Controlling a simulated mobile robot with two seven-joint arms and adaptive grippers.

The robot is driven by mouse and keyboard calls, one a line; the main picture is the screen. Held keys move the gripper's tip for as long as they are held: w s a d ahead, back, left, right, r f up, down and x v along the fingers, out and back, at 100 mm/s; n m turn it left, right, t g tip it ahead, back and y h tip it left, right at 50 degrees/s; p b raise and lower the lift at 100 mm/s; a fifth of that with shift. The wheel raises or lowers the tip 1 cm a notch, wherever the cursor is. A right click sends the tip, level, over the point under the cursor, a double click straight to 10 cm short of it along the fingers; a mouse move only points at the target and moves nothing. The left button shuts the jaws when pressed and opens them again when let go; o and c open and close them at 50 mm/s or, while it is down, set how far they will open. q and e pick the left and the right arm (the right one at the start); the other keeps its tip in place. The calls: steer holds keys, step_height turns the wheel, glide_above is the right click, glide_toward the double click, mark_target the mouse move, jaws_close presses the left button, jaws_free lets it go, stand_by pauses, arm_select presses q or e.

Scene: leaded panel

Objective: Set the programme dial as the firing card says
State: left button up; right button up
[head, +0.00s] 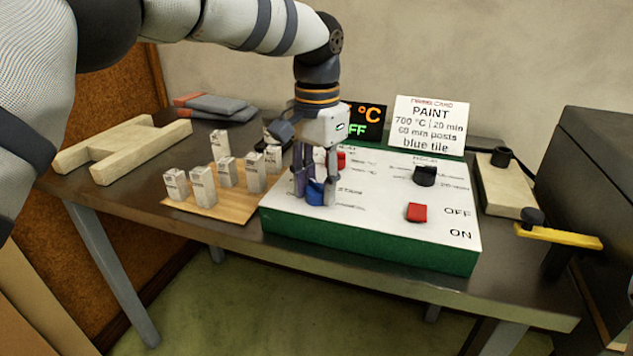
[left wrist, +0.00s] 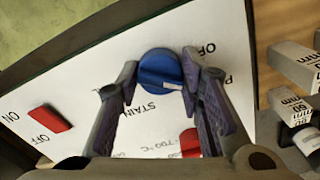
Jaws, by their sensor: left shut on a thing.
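The blue programme dial (head: 315,192) is on the white top of the green control box (head: 370,245). My left gripper (head: 315,199) points down with its fingers around the dial, shut on it. In the left wrist view the blue dial (left wrist: 160,69) sits between the fingertips (left wrist: 159,80), with a small pale mark on its lower right. The lettering STAIN, part of OF and a partly hidden P stand around it. The firing card (head: 428,125) reads PAINT, 700 °C, 20 min, 60 mm posts, blue tile. My right gripper is not in view.
A red switch (head: 416,212), a black knob (head: 425,175) and a red knob (head: 341,160) share the box top. Several labelled posts (head: 203,187) stand on a wooden board to the left. A display (head: 371,117) is partly hidden behind my gripper.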

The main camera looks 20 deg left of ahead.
mark_target(317, 184)
arm_select(q)
steer(key=shift+m, duration=2.2)
steer(key=o, duration=1.2)
steer(key=shift+c, duration=0.2)
steer(key=shift+r, duration=0.1)
step_height(317, 184, up, 12)
